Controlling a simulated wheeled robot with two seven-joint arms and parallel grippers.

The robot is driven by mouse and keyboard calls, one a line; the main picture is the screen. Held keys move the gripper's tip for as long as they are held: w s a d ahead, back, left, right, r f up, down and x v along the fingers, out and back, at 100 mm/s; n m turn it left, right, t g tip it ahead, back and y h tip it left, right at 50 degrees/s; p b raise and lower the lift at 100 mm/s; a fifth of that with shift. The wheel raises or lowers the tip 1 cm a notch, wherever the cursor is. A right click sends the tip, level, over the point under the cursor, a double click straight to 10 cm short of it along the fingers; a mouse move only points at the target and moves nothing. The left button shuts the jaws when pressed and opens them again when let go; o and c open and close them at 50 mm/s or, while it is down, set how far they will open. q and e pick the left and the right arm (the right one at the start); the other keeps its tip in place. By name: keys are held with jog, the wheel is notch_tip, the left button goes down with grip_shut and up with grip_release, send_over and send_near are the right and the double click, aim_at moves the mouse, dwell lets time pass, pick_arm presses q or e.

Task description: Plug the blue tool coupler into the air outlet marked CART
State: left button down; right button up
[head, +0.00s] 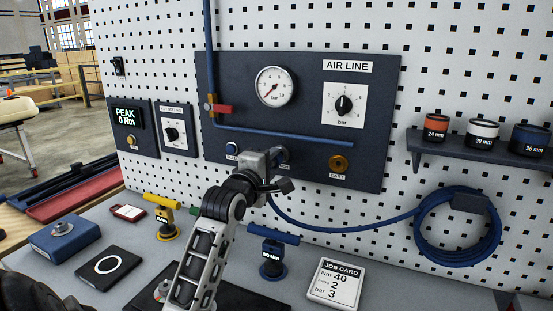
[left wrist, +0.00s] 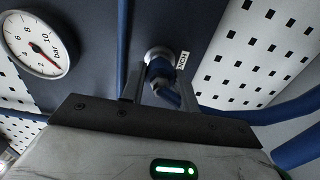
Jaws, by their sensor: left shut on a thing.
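The air panel (head: 300,120) marked AIR LINE carries a row of outlets. The brass CART outlet (head: 338,163) is at the right of the row, uncovered. My left gripper (head: 279,160) is at the middle outlet, left of CART, and hides most of it. In the left wrist view its fingers (left wrist: 162,88) are shut on the blue tool coupler (left wrist: 159,72). The coupler's far end meets a round metal outlet (left wrist: 156,54) beside a small label turned sideways. I cannot tell whether it is seated there.
A blue hose (head: 345,228) runs from the coupler to a coil (head: 420,240) on the pegboard. A blue pipe (head: 285,135) crosses above the outlets, near a red-handled valve (head: 222,109). Tools and a job card (head: 335,283) are on the bench below.

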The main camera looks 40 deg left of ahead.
pick_arm(q)
jog(key=shift+v, duration=2.2)
jog(key=s+d+f+m+h, duration=0.3)
jog(key=d+h, duration=0.1)
jog(key=d, duration=0.4)
jog(key=s+d+f+m+g+h, duration=0.1)
jog(key=s+d+f+m+h, duration=0.2)
jog(key=d+h, duration=0.2)
jog(key=s+d+f+m+h, duration=0.2)
jog(key=d+f+m+h, duration=0.1)
jog(key=d, duration=0.7)
jog(key=shift+s+d+f+h, duration=0.4)
jog(key=shift+f+h, duration=0.25)
jog(key=shift+h, duration=0.55)
jog(key=shift+a, duration=0.1)
